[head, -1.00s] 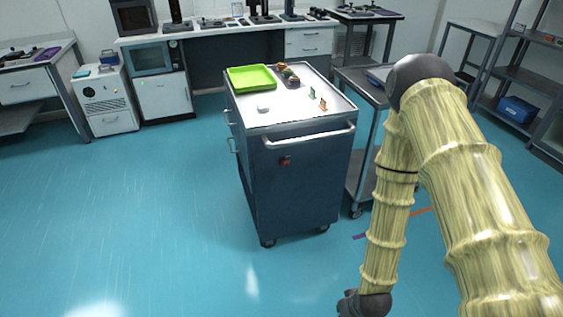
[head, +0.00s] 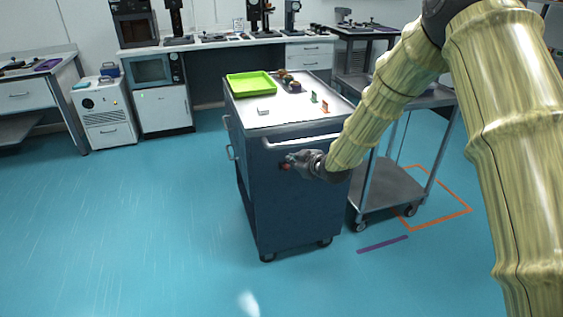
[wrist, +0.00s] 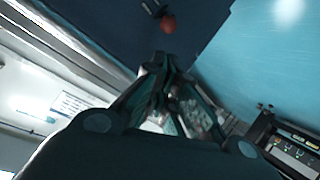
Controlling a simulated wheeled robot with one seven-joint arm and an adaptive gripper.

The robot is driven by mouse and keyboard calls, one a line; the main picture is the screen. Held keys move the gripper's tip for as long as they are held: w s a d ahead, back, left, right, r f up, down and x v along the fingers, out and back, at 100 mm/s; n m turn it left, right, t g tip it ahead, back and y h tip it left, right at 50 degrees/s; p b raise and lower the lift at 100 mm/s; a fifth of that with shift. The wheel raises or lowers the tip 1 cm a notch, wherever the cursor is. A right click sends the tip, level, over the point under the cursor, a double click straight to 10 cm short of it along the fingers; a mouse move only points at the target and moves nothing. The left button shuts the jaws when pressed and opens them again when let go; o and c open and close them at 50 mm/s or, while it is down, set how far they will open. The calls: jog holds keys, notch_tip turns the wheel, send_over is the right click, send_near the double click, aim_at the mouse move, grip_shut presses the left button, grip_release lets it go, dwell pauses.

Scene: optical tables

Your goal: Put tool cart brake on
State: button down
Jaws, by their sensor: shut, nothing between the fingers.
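The tool cart (head: 300,200) is dark blue with a white top and stands mid-floor, its end panel with the push handle (head: 300,142) facing me. A small red knob (head: 284,167), apparently the brake control, sits on that panel below the handle. My gripper (head: 290,161) is at the panel beside the knob and partly covers it. The fingers are shut and empty; a gap shows between tips and knob.
A green tray (head: 251,85) and small items lie on the cart's top. A grey shelf cart (head: 390,187) stands close on the right, near an orange floor outline (head: 450,215). The floor at left and in front is clear.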

aim_at(285, 167)
jog(key=shift+f, duration=0.1)
jog(key=x, duration=1)
